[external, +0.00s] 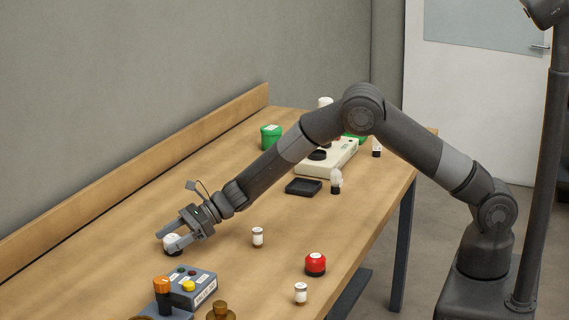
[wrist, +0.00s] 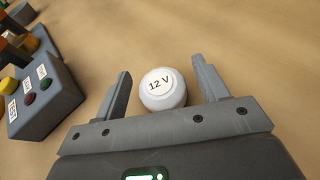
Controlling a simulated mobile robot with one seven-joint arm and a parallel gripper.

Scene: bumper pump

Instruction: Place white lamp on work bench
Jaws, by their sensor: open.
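A white round-topped lamp (wrist: 163,89), marked "12 V", stands on the wooden work bench (external: 110,238). In the external view the lamp (external: 172,246) shows at the left of the bench, partly hidden by my gripper. My gripper (external: 166,240) is open around it. In the wrist view one finger of my gripper (wrist: 160,70) is on each side of the lamp, with gaps between the fingers and the lamp. The lamp's base is hidden under its white top.
A grey control box (external: 190,288) with colored buttons and an orange-topped part (external: 162,286) stand close to my gripper. Small bottles (external: 258,236), a red-topped item (external: 316,264), a black tray (external: 304,187) and a green pot (external: 271,136) are spread around. A raised board runs along the wall.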

